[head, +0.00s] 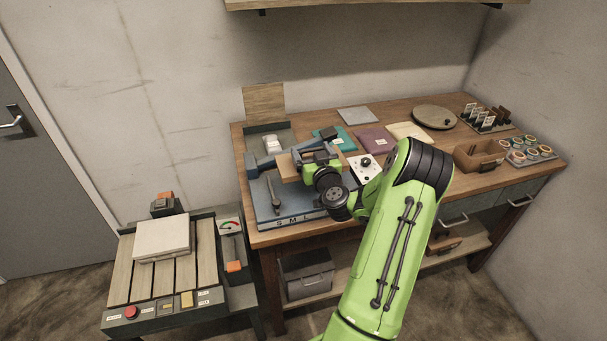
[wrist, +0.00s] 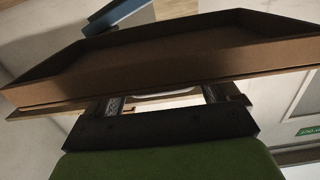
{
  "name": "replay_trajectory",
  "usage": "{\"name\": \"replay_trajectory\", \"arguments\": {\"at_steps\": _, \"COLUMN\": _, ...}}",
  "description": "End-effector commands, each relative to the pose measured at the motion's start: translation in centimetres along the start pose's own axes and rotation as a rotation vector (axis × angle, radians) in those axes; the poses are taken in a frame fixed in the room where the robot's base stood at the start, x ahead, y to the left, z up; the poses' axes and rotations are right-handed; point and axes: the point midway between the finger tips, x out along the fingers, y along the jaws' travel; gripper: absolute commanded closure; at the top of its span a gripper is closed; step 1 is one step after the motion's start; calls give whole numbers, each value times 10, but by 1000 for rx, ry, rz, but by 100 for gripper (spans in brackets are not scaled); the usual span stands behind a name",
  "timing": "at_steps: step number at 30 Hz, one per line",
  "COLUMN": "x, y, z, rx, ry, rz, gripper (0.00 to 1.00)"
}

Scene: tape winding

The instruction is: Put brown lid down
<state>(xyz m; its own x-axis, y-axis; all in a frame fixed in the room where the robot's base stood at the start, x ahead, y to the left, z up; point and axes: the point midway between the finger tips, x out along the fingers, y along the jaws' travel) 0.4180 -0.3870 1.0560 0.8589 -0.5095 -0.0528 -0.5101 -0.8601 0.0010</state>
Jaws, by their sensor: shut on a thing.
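The brown lid (head: 289,168) is in my gripper (head: 303,158), held over the blue-grey board (head: 262,212) at the left part of the workbench. In the wrist view the lid (wrist: 170,60) spans the picture as a shallow brown tray shape with raised edges, slightly tilted in the picture. My gripper (wrist: 163,98) is shut on its near edge, with a pale curved piece showing between the fingers. In the head view my wrist hides part of the lid, and I cannot tell whether it touches anything below.
An open brown box (head: 466,161) stands at the bench's right, beside tape rolls (head: 529,150). A round wooden disc (head: 433,117) and folded cloths (head: 373,141) lie behind. A slatted side table (head: 125,284) with a white block (head: 162,237) stands at left. A shelf (head: 375,4) hangs above.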

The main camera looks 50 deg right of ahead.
Motion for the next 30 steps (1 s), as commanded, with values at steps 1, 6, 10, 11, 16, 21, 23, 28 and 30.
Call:
{"name": "replay_trajectory", "arguments": {"at_steps": 1, "x": 0, "y": 1, "z": 8, "rx": 2, "ry": -3, "rz": 1, "gripper": 42}}
{"name": "replay_trajectory", "arguments": {"at_steps": 6, "x": 2, "y": 1, "z": 49, "rx": 7, "ry": -5, "rz": 2, "gripper": 42}}
{"name": "replay_trajectory", "arguments": {"at_steps": 10, "x": 3, "y": 1, "z": 69, "rx": 6, "ry": -3, "rz": 2, "gripper": 42}}
{"name": "replay_trajectory", "arguments": {"at_steps": 11, "x": 3, "y": 1, "z": 76, "rx": 5, "ry": -3, "rz": 2, "gripper": 42}}
{"name": "replay_trajectory", "arguments": {"at_steps": 16, "x": 4, "y": 0, "z": 100, "rx": 3, "ry": -1, "rz": 1, "gripper": 42}}
{"name": "replay_trajectory", "arguments": {"at_steps": 21, "x": 4, "y": 0, "z": 100, "rx": -1, "ry": 0, "rz": 1, "gripper": 42}}
{"name": "replay_trajectory", "arguments": {"at_steps": 23, "x": 4, "y": 0, "z": 100, "rx": -1, "ry": 0, "rz": 1, "gripper": 42}}
{"name": "replay_trajectory", "arguments": {"at_steps": 28, "x": 4, "y": 0, "z": 103, "rx": 0, "ry": 0, "rz": 1, "gripper": 9}}
{"name": "replay_trajectory", "arguments": {"at_steps": 30, "x": 4, "y": 0, "z": 102, "rx": 0, "ry": 0, "rz": 1, "gripper": 0}}
